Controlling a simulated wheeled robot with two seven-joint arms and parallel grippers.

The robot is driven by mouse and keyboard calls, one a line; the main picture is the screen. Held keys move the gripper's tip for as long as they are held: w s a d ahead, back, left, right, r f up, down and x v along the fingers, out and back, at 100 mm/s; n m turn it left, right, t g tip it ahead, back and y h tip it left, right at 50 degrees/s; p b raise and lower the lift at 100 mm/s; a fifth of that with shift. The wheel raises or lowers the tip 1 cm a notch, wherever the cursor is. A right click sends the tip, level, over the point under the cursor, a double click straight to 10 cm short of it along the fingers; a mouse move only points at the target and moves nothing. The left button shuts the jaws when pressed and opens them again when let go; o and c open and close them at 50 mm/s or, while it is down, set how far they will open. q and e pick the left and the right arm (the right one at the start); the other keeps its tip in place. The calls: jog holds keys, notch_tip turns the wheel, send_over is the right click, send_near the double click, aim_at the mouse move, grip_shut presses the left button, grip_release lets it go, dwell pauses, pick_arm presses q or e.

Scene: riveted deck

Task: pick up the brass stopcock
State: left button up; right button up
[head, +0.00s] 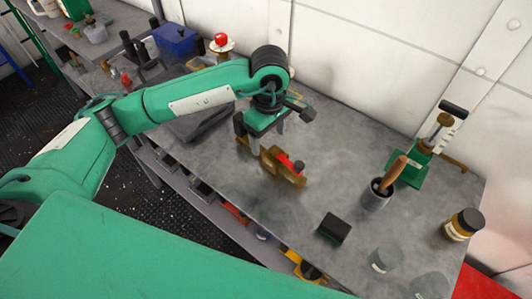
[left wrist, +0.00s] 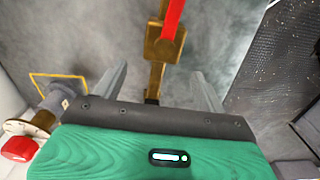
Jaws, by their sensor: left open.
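The brass stopcock (head: 285,168) lies on the grey workbench, a brass body with a red lever. My left gripper (head: 259,137) is open just above and beside its left end, pointing down at the bench. In the left wrist view the stopcock (left wrist: 164,45) runs up the picture between the two spread fingers (left wrist: 160,72), its red lever toward the top edge. I see no finger closed on it; whether one touches it I cannot tell. My right gripper is not in view.
On the workbench (head: 225,165), a dark block (head: 334,228), a grey cup with a wooden handle (head: 376,195), a jar (head: 463,224) and a green stand (head: 410,170) are to the right. A red-topped fitting (head: 221,42) and blue box (head: 176,40) are behind. A wall borders the back.

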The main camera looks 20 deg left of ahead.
aim_at(269, 149)
pick_arm(q)
jog(key=shift+f, duration=0.55)
notch_tip(269, 149, down, 4)
jog(key=shift+f+b, duration=0.2)
jog(key=shift+b, duration=0.35)
jog(key=shift+f, duration=0.25)
jog(key=c, duration=1.3)
jog(key=shift+r, duration=0.1)
jog(key=shift+c, duration=0.7)
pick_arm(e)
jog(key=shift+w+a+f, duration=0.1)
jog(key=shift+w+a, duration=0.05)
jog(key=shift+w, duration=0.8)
pick_arm(q)
jog(key=shift+r, duration=0.1)
